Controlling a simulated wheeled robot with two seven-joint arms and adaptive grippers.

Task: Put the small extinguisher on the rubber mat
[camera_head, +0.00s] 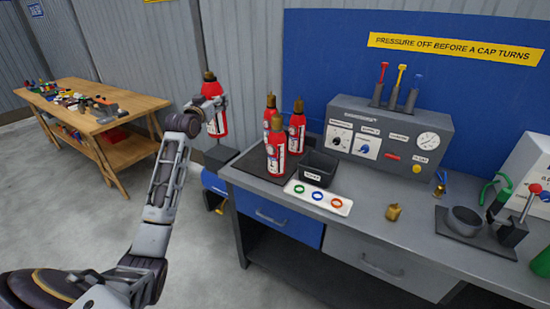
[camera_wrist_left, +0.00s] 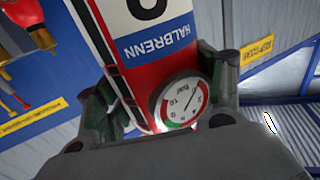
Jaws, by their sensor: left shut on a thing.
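My left gripper (camera_head: 213,103) is shut on a small red extinguisher (camera_head: 218,126) with a brass top and a white label. It holds it upright in the air, to the left of the workbench. In the left wrist view the same extinguisher (camera_wrist_left: 117,60) fills the middle, with a "HALBRENN" label and a round gauge, between the two fingers. Several similar extinguishers, one of them in front (camera_head: 276,150), stand on a dark mat (camera_head: 252,172) at the bench's left end. Whether this is rubber cannot be told. My right gripper is not in view.
Beside the mat are a black bin (camera_head: 315,168) and a white tray with coloured rings (camera_head: 318,199). A grey control panel (camera_head: 388,140) stands behind. A brass piece (camera_head: 393,212) and a grey cup (camera_head: 464,220) are further right. A wooden table (camera_head: 95,120) stands far left.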

